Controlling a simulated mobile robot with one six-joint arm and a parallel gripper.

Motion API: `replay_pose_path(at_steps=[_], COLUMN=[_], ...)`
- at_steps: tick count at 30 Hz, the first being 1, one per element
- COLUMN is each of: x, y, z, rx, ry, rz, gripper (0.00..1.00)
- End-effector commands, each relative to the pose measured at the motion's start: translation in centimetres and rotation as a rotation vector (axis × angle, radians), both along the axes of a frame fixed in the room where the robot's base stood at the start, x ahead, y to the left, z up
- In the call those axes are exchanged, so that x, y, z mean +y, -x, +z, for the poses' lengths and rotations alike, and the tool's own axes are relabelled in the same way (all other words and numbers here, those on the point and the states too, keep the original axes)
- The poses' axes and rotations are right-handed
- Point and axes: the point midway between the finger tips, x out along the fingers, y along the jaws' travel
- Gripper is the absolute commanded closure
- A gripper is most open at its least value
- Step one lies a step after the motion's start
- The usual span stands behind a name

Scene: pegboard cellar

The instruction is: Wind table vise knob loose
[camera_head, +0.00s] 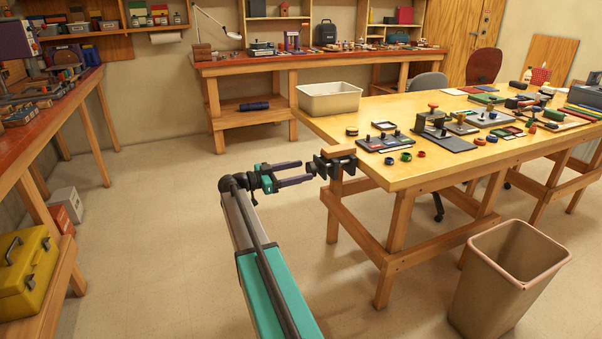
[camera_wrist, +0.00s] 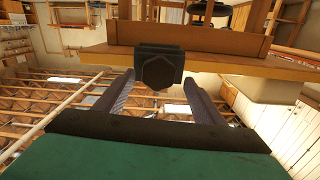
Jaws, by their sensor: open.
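A dark table vise (camera_head: 338,164) is clamped at the near left corner of the yellow wooden workbench, with a wooden block on top. Its dark knob (camera_head: 311,169) sticks out to the left, off the table's edge. In the wrist view the knob (camera_wrist: 158,73) shows end-on as a six-sided dark shape in front of the vise. My gripper (camera_head: 307,171) is open, with its purple-grey fingers pointing at the knob. In the wrist view my gripper (camera_wrist: 158,76) has one fingertip on each side of the knob, with visible gaps. I cannot tell how far the knob reaches between the fingers.
The workbench (camera_head: 375,168) holds stamps, ink pads and small rings near the vise. A white bin (camera_head: 330,98) stands at its back left corner. A beige waste bin (camera_head: 520,262) stands on the floor at the right. The floor left of my arm is clear.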

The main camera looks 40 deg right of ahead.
Motion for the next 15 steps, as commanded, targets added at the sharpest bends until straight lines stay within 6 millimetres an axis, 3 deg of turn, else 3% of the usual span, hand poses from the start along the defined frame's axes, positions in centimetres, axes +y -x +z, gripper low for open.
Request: replay_pose_path(at_steps=[6,15], x=[-1.9,-2.3], y=[0.7,0.9], z=[0.0,0.0], rx=[0.000,0.000], ry=[0.000,0.000], rz=[0.000,0.000], gripper=[0.37,0.37])
